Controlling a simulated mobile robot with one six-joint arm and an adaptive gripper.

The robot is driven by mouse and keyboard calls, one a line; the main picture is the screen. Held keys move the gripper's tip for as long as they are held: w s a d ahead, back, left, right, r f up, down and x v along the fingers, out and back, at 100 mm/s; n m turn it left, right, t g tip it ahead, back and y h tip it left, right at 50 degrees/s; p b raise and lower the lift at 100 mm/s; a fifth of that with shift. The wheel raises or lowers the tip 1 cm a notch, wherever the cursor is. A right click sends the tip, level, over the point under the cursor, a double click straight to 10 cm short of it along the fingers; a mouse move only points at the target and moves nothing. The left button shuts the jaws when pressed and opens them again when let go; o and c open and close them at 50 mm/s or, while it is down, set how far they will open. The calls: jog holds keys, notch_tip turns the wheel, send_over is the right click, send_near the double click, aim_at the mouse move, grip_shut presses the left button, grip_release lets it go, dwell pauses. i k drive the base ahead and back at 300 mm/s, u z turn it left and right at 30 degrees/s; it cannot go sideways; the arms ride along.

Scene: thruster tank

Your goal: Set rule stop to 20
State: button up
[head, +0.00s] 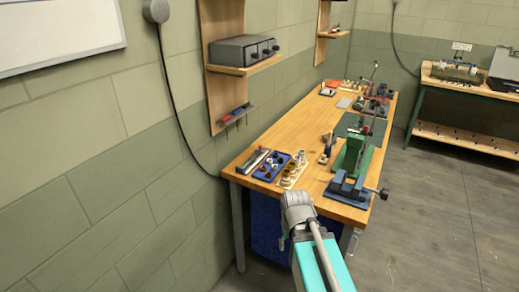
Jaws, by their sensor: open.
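I cannot make out a rule, its stop or a number scale in the head view; any such part is too small or hidden. A long wooden workbench (312,180) runs along the wall with tools on it. A green bench tool (352,155) stands near its front end, beside a blue vise-like tool (346,190) at the right front corner. My teal arm with a grey joint reaches up from the bottom, in front of the bench's near end. My gripper's fingers do not show.
A blue tray (272,166) and a tray of pale parts (294,170) lie at the bench's near left. A wall shelf (245,67) holds a dark grey box (243,50). A second bench (470,82) stands at the far right. The floor (430,220) right of the workbench is clear.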

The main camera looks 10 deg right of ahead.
aim_at(261, 147)
jog(key=u, duration=0.2)
jog(key=i, duration=1.05)
jog(key=z, duration=0.2)
